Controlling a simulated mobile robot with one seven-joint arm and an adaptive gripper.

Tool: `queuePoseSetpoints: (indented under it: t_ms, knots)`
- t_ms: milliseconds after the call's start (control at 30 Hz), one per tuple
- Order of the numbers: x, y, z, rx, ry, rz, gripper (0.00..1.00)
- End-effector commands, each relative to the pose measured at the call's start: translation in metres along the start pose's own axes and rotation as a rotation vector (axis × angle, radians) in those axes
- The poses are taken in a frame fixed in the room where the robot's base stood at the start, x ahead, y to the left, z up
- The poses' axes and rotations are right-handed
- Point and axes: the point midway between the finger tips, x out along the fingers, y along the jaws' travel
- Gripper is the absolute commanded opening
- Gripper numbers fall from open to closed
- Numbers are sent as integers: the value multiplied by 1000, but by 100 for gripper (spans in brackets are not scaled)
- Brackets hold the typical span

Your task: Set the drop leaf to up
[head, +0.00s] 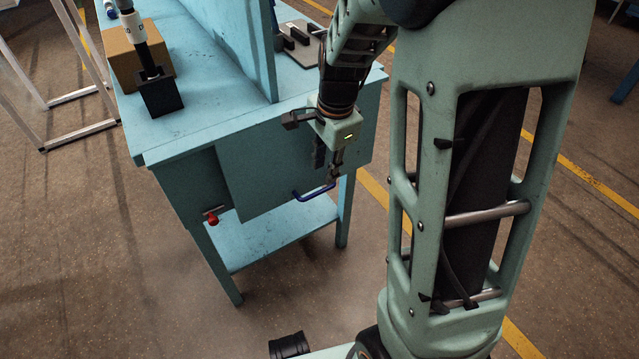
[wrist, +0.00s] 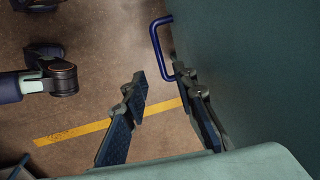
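The drop leaf (head: 270,165) is a teal panel hanging straight down at the end of the blue bench. It fills the right side of the wrist view (wrist: 270,70). A dark blue U-shaped handle (head: 316,194) sticks out near its lower edge and also shows in the wrist view (wrist: 155,48). My gripper (head: 333,172) is beside the leaf's outer face, close to the handle's right end. In the wrist view, my gripper (wrist: 160,85) has its fingers apart with nothing between them. The right finger is near the handle's end and the leaf; contact cannot be told.
A red knob (head: 213,218) sits at the bench's left front leg. The bench (head: 190,135) carries a cardboard box (head: 130,52), a black block (head: 160,95) and an upright panel (head: 235,35). A lower shelf (head: 270,240) lies beneath. Floor in front is clear.

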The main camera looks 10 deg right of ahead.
Motion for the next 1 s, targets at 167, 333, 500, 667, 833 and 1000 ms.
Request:
queuePoseSetpoints:
  t_ms: [167, 333, 500, 667, 833, 1000]
  knots:
    - [41, 2, 0, 0, 0, 4, 26]
    - [65, 1, -1, 1, 0, 1, 26]
    - [76, 0, -1, 0, 1, 0, 26]
    - [76, 0, -1, 0, 1, -1, 26]
    - [76, 0, -1, 0, 1, -1, 23]
    - [76, 0, -1, 0, 1, -1, 4]
